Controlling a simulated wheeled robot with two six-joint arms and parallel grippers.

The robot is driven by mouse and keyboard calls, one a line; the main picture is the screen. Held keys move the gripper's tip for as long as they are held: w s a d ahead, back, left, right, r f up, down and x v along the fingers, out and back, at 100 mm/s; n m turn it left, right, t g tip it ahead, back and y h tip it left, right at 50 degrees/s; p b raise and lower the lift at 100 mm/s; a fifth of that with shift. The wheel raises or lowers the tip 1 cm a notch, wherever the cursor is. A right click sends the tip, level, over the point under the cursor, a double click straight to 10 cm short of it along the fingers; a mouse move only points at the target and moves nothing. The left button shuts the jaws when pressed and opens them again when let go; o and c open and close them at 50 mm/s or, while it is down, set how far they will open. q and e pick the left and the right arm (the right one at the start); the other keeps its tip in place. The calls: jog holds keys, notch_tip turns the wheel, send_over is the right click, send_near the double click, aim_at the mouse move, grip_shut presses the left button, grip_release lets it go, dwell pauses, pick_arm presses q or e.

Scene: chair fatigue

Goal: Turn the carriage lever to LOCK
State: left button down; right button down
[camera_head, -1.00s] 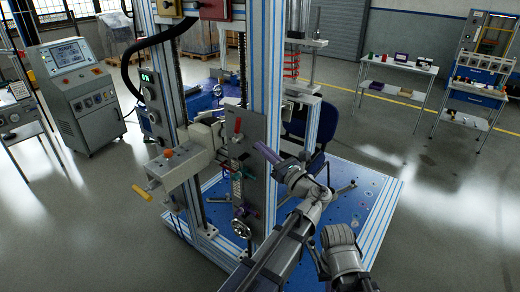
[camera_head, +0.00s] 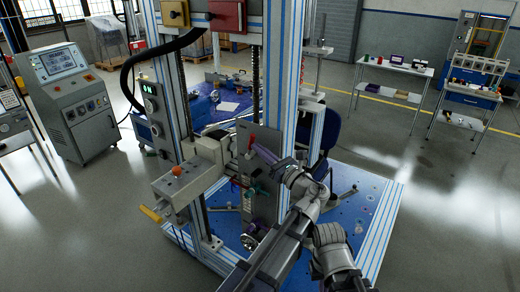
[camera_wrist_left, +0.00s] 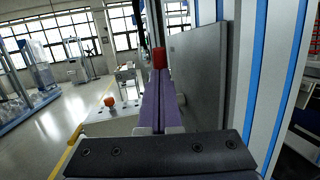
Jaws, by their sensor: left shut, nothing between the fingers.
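The carriage plate (camera_head: 262,200) is a grey upright panel on the front of the blue-and-white test frame. A red-handled lever (camera_head: 251,140) stands near its top. My left gripper (camera_head: 258,149) has purple fingers, shut together and empty, with their tips right at the lever. In the left wrist view the red handle (camera_wrist_left: 159,58) shows just beyond the purple fingertips (camera_wrist_left: 159,74), beside the grey plate (camera_wrist_left: 203,75). I cannot tell whether the tips touch it. The lever's base and any LOCK marking are unreadable here.
A control box with an orange button (camera_head: 177,171) and a yellow handle (camera_head: 151,214) juts out left of the plate. A blue chair (camera_head: 328,130) stands behind the frame. Shelves (camera_head: 392,66) are far right; a console (camera_head: 70,98) is left.

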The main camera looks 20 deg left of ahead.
pick_arm(q)
jog(key=a+r+h+p, duration=0.1)
jog(key=p, duration=0.1)
jog(key=shift+w+a+r+g+p, duration=0.1)
jog(key=shift+w+r+g+p, duration=0.1)
jog(key=shift+g+p, duration=0.15)
jog(key=shift+s+f, duration=0.1)
jog(key=shift+s, duration=0.05)
